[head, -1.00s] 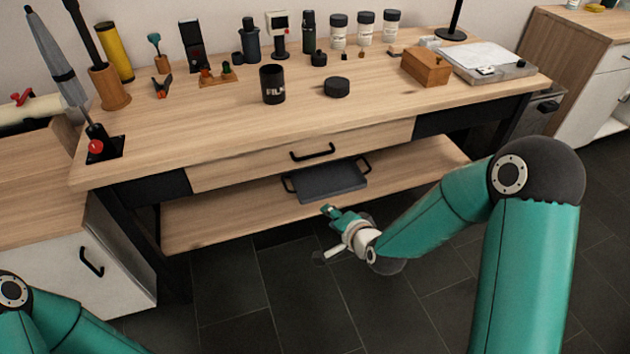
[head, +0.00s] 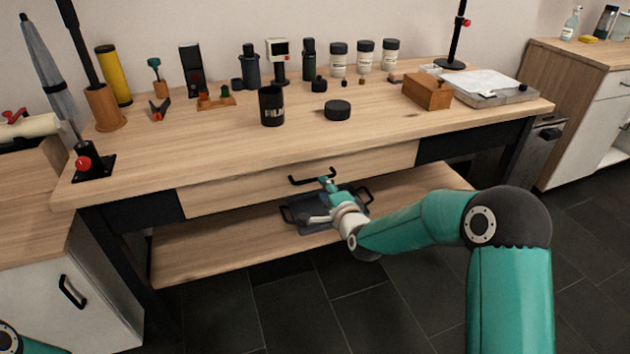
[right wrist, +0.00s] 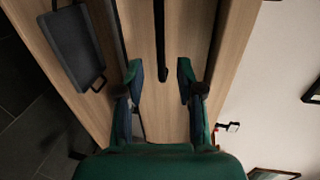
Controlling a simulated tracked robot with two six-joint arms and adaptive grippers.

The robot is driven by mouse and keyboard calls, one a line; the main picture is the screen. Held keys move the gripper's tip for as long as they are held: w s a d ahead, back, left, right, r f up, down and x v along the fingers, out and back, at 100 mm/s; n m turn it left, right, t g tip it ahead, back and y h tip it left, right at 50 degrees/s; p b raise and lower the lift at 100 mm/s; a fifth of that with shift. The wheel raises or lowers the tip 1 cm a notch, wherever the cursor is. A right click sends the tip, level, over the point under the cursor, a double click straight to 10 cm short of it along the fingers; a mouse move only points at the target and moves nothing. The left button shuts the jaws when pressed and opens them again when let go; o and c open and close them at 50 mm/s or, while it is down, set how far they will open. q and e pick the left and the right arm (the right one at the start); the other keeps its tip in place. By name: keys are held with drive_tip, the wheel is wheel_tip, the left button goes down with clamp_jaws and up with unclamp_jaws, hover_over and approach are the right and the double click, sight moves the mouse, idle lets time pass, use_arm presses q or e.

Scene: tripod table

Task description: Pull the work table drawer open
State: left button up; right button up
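The work table drawer (head: 240,193) has a pale wood front and looks shut, level with the table's front edge. Its black bar handle (head: 312,179) is at the middle of the front. My right gripper (head: 320,201) is open and empty, just in front of and slightly below the handle. In the right wrist view, the handle (right wrist: 160,40) lies ahead, between the lines of the two spread fingers (right wrist: 158,75). I cannot tell from the frames that any finger touches it. My left gripper is out of view.
The work table top (head: 200,140) carries a black mug (head: 271,106), a round black lid (head: 337,110), jars and a wooden box (head: 427,92). A dark tray (head: 300,214) lies on the lower shelf (head: 210,250) under the drawer. Floor in front is clear.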

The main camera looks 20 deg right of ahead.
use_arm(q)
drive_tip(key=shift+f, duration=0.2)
use_arm(e)
drive_tip(key=x, duration=0.6)
drive_tip(key=shift+w+f, duration=0.15)
drive_tip(key=shift+w, duration=0.2)
clamp_jaws()
